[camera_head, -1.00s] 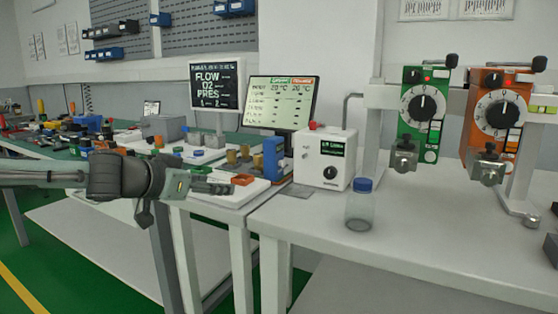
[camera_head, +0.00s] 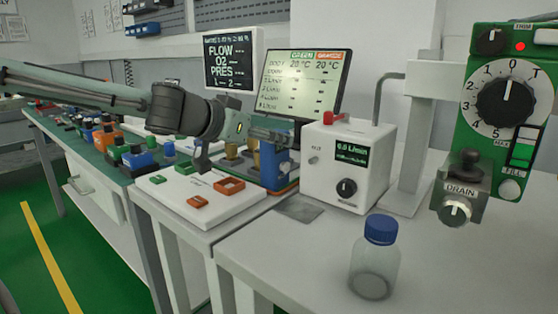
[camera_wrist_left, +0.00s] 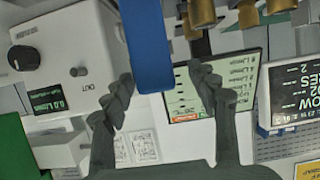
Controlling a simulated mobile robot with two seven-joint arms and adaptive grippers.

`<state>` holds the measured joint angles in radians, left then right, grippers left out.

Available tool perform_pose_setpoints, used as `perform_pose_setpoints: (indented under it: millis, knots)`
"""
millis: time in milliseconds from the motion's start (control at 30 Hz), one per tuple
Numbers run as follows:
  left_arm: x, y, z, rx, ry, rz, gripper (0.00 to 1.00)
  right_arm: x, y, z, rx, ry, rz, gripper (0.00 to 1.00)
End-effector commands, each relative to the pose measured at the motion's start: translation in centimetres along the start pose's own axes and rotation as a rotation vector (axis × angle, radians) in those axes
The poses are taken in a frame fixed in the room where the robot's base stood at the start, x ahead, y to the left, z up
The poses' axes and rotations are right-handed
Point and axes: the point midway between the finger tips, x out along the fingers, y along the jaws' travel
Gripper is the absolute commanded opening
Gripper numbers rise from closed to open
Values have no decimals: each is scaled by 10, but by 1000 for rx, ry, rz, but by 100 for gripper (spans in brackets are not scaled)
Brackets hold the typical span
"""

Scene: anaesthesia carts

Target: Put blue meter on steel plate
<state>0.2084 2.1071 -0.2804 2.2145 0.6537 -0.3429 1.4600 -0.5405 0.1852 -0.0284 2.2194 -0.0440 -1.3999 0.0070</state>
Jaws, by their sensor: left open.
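The blue meter (camera_head: 276,166) stands upright at the right end of the white bench, left of the white flow box. My left gripper (camera_head: 284,138) is at its upper part, partly hiding it. In the left wrist view the blue meter (camera_wrist_left: 147,45) lies between the spread fingers of the left gripper (camera_wrist_left: 160,76), nearer the left finger; I cannot tell whether either finger touches it. The steel plate (camera_head: 299,208) is a thin grey sheet lying flat in front of the meter and the white box, with nothing on it. My right gripper is not in view.
The white flow box (camera_head: 347,168) stands right of the plate. A blue-capped jar (camera_head: 376,262) stands nearer the front. Brass fittings (camera_head: 233,153) are just left of the meter; a monitor (camera_head: 297,83) is behind.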

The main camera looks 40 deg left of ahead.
Motion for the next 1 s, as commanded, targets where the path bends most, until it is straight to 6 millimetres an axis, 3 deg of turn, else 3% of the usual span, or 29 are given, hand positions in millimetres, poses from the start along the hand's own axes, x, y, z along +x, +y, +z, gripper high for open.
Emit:
perform_pose_setpoints:
  millis: [267, 600, 900, 1000]
  knots:
    - [19, 1, 4, -1, -3, 0, 59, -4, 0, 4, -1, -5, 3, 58]
    - [54, 3, 3, 1, -1, -2, 59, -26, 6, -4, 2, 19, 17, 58]
    - [57, 3, 2, 0, 2, -1, 59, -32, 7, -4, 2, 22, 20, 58]
    - [57, 3, 2, 0, 1, -1, 49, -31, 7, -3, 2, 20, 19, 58]
